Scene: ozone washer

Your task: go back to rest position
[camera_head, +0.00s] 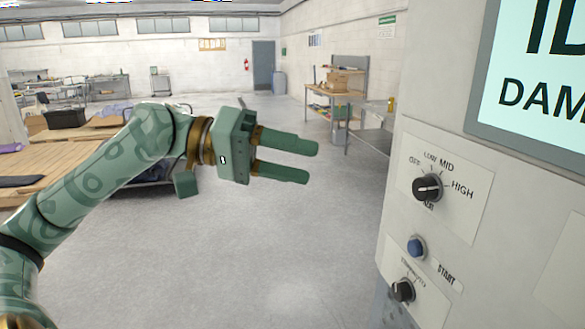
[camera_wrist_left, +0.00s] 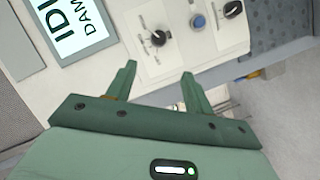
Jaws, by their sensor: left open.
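My left gripper (camera_head: 312,163) reaches in from the left in the head view, at mid-height. Its two green fingers are apart and nothing is between them. It is left of the washer's control panel (camera_head: 470,250), with a visible gap to it. In the left wrist view the open fingers (camera_wrist_left: 158,82) point toward the panel's knob (camera_wrist_left: 158,38) and blue button (camera_wrist_left: 198,21). My right gripper is not in view.
The washer's display (camera_head: 535,75) reads "ID" and "DAM", cut off by the frame. A wooden table (camera_head: 70,155) stands at the left behind my arm. A workbench (camera_head: 340,92) stands at the back. The grey floor (camera_head: 250,250) between is clear.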

